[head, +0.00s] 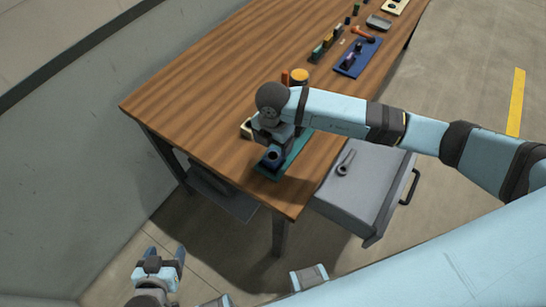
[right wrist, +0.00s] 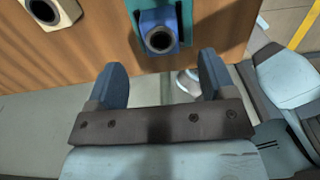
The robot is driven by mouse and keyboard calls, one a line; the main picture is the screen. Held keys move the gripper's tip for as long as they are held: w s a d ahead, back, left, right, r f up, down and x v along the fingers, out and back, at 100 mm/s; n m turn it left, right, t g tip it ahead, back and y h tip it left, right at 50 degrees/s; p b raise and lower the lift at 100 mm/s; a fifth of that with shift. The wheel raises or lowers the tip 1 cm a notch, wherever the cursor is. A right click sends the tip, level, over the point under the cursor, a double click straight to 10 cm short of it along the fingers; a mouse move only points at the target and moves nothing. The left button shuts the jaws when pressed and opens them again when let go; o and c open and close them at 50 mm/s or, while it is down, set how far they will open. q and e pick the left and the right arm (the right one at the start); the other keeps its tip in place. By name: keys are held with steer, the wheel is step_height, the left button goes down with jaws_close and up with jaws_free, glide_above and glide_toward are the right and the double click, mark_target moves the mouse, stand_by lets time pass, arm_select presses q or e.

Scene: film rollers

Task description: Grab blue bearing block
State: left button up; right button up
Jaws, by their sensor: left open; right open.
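The blue bearing block (head: 271,158) has a dark round bore and sits on a teal plate (head: 296,153) near the table's front corner. It also shows in the right wrist view (right wrist: 144,20), ahead of the fingertips and between their lines. My right gripper (right wrist: 160,65) is open and empty, with the block just beyond its fingers, not between them. In the head view my right gripper (head: 272,138) hangs over the plate and partly hides the block. My left gripper (head: 163,254) is open and empty, low in front of the table.
A cream block (head: 246,128) with a bore stands left of the plate. An orange-topped can (head: 299,76), a blue tray (head: 358,57) and several small parts lie farther back. An open grey drawer (head: 365,185) juts out at right. The table's left part is clear.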

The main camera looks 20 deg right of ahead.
mark_target(273, 155)
steer(key=shift+s+f+p, duration=0.1)
steer(key=shift+f+p, duration=0.4)
steer(key=shift+f, duration=2.8)
steer(key=c, duration=1.1)
steer(key=shift+c, duration=0.9)
steer(key=shift+r, duration=0.15)
